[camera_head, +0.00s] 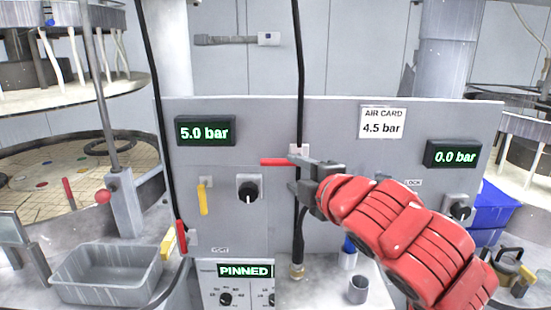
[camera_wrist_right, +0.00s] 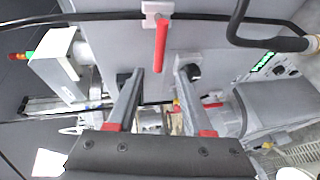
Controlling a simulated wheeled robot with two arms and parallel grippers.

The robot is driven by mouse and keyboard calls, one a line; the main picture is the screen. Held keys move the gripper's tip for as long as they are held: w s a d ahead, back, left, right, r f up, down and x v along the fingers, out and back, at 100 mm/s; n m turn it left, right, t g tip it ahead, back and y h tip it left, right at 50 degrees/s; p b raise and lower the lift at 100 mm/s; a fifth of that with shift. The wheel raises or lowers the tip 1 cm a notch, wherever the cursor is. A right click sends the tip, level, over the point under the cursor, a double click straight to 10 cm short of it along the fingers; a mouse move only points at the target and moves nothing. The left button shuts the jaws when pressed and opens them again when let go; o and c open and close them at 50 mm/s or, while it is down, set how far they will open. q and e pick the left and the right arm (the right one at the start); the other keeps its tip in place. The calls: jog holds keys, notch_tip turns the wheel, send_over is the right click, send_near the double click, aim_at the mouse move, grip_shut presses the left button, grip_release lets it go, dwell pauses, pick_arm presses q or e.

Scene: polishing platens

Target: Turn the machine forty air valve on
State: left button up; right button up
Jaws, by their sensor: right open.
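A grey control panel (camera_head: 340,150) fills the middle of the head view. A red lever handle (camera_head: 276,162) lies horizontal on it, pointing left from a pale mount on a dark vertical hose. My right gripper (camera_head: 297,175) is open close to that mount, partly covering the area right of it. In the right wrist view the red lever (camera_wrist_right: 160,45) stands out ahead of the two spread fingers (camera_wrist_right: 158,75), with nothing visibly held. A yellow lever (camera_head: 203,198) and another red lever (camera_head: 182,236) hang lower left. No readable label marks which valve is machine forty's. My left gripper is out of view.
Displays read 5.0 bar (camera_head: 205,130), 0.0 bar (camera_head: 455,154) and PINNED (camera_head: 245,270). An air card (camera_head: 382,122) reads 4.5 bar. Black knobs (camera_head: 248,189) sit on the panel. A grey tray (camera_head: 108,274) stands at lower left, a small cup (camera_head: 358,289) at lower right.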

aim_at(278, 163)
jog(key=p+x, duration=0.3)
jog(key=x, duration=0.5)
jog(key=shift+w+a+r, duration=0.1)
jog(key=shift+w+a, duration=0.05)
jog(key=shift+w, duration=0.2)
jog(key=shift+w+a, duration=0.1)
jog(key=shift+w, duration=0.3)
grip_shut()
dwell(0.6)
